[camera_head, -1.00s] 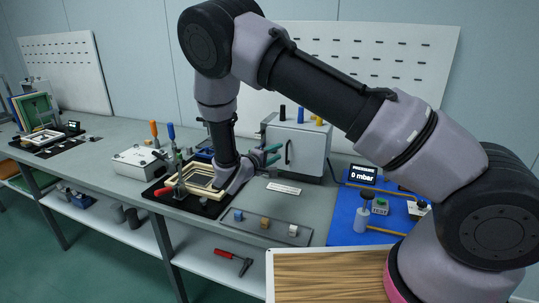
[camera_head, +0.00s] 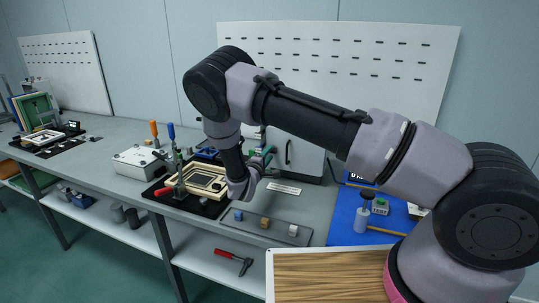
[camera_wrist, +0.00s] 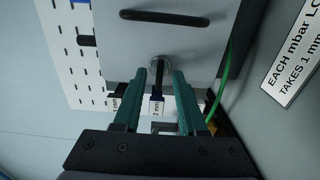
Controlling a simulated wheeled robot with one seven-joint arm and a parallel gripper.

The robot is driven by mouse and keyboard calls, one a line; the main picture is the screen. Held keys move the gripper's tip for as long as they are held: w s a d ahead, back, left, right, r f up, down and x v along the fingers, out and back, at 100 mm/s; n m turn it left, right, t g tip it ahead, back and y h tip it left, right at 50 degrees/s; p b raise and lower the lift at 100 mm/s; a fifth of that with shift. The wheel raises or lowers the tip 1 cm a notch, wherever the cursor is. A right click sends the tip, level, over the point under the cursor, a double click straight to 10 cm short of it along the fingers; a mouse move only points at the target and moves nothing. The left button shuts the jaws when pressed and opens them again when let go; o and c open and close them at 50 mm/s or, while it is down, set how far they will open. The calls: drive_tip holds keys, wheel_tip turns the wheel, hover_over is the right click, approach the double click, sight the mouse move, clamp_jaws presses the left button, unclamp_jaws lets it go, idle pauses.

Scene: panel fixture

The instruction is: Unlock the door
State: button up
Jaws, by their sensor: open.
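The pale grey cabinet (camera_head: 303,150) stands on the bench, partly hidden behind my arm. Its front door carries a dark bar handle (camera_head: 288,151), which also shows in the wrist view (camera_wrist: 165,18). In the wrist view, a round metal fitting (camera_wrist: 160,61) sits on the door face (camera_wrist: 205,50) near its edge, with a dark narrow piece at its middle. My gripper (camera_wrist: 159,76) is open, its two teal fingers on either side of this fitting in the picture. I cannot tell whether they touch it. In the head view my gripper (camera_head: 268,156) is at the cabinet's left front.
A square wooden frame (camera_head: 203,182) and upright clamps stand left of my gripper. A strip with small blocks (camera_head: 264,225) lies in front. A blue mat (camera_head: 345,222) with small items is to the right. A printed sign (camera_wrist: 295,55) and green cable (camera_wrist: 226,85) show beside the door.

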drive_tip(key=shift+w+d, duration=0.2)
drive_tip(key=shift+w, duration=0.35)
clamp_jaws()
